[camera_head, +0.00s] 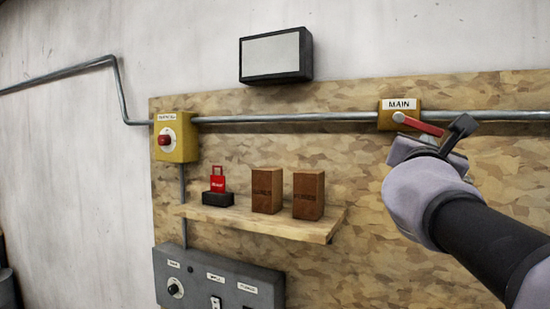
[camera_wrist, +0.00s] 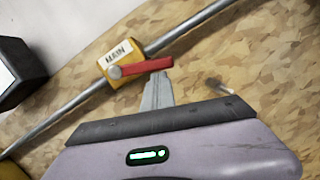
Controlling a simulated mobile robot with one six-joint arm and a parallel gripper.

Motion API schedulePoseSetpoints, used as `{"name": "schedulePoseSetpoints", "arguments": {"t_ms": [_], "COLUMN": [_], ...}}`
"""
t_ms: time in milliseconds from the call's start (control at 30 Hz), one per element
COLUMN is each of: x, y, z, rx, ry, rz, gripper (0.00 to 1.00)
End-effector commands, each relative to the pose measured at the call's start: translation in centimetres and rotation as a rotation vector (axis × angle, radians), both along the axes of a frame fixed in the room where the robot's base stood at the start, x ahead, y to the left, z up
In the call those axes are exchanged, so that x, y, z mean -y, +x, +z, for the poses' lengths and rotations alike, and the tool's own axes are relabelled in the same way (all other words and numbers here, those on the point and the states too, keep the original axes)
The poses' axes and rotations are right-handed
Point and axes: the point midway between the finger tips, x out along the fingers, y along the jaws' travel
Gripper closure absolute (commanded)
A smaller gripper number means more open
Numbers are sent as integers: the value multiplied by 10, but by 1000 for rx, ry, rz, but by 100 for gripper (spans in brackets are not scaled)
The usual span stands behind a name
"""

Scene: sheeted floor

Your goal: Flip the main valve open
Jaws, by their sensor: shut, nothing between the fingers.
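The main valve (camera_head: 386,117) is a yellow block labelled MAIN on a horizontal metal pipe, at the upper right in the head view. Its red lever (camera_head: 418,125) points right and slightly down, roughly along the pipe. In the wrist view the valve body (camera_wrist: 121,62) is at upper centre and the red lever (camera_wrist: 147,67) extends right from its grey pivot. My gripper (camera_head: 440,139) is shut and empty at the lever's right part; in the wrist view its fingertips (camera_wrist: 158,76) are just below the lever's free end. I cannot tell whether they touch.
A yellow box with a red button (camera_head: 178,152) hangs at left. A wooden shelf (camera_head: 250,222) holds a red padlock (camera_head: 217,182) and two brown boxes (camera_head: 308,194). A grey control panel (camera_head: 220,283) is below, a dark-framed screen (camera_head: 275,57) above. The board right of the shelf is clear.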

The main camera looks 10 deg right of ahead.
Motion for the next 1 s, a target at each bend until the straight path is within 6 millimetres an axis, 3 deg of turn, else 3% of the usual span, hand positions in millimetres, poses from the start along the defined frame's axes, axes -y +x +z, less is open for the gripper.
{"name": "schedulePoseSetpoints", "arguments": {"t_ms": [500,1000], "x": [10,11], "y": [-7,-8], "z": [20,25], "rx": [-179,-215], "ry": [-267,-323], "rz": [-1,-1], "gripper": [100,100]}}
